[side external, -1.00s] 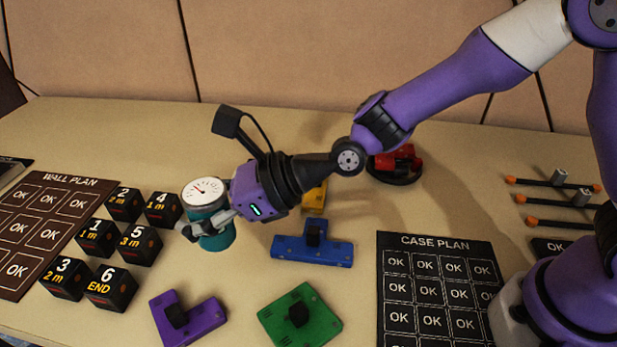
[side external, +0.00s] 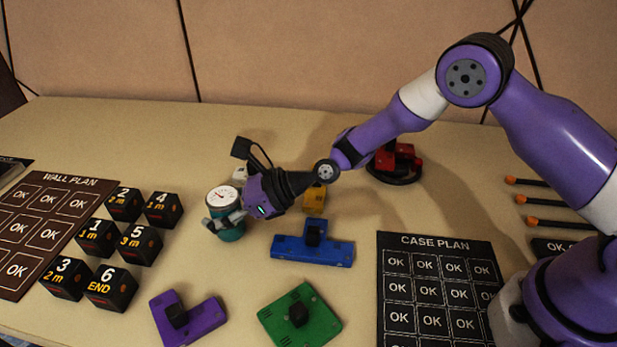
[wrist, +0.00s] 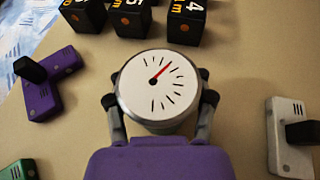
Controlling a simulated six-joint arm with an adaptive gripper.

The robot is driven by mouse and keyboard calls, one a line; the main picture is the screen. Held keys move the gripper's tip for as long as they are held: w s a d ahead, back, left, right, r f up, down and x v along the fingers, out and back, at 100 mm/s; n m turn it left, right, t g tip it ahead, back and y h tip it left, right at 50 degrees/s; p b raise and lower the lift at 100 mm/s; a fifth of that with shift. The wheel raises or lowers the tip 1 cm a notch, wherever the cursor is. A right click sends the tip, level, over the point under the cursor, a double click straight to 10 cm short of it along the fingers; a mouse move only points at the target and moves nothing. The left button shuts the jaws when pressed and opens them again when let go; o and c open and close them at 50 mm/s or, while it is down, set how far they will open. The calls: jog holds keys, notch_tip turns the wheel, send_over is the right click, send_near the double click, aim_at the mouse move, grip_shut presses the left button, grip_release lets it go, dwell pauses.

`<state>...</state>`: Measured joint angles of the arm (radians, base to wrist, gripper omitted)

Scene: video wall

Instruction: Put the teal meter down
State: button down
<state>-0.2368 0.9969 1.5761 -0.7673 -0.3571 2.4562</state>
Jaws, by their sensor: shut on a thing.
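The teal meter (side external: 229,233) is a short cylinder with a white dial and a red needle on top. My gripper (side external: 224,220) is shut on its sides, with one finger on each side of it. The meter looks upright in the side view, right of the numbered cubes. Whether its base touches the table I cannot tell. In the wrist view the dial (wrist: 158,84) faces the camera between my two fingers, and its teal body is hidden below.
Black numbered cubes (side external: 138,243) stand left of the meter. A blue piece (side external: 290,249), a yellow piece (side external: 315,200), a purple piece (side external: 200,322) and a green piece (side external: 318,325) lie around. A white piece (wrist: 286,150) is close right in the wrist view. Bare table lies in front of the meter.

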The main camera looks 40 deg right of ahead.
jog(key=shift+f, duration=0.1)
jog(key=shift+c, duration=0.9)
grip_release()
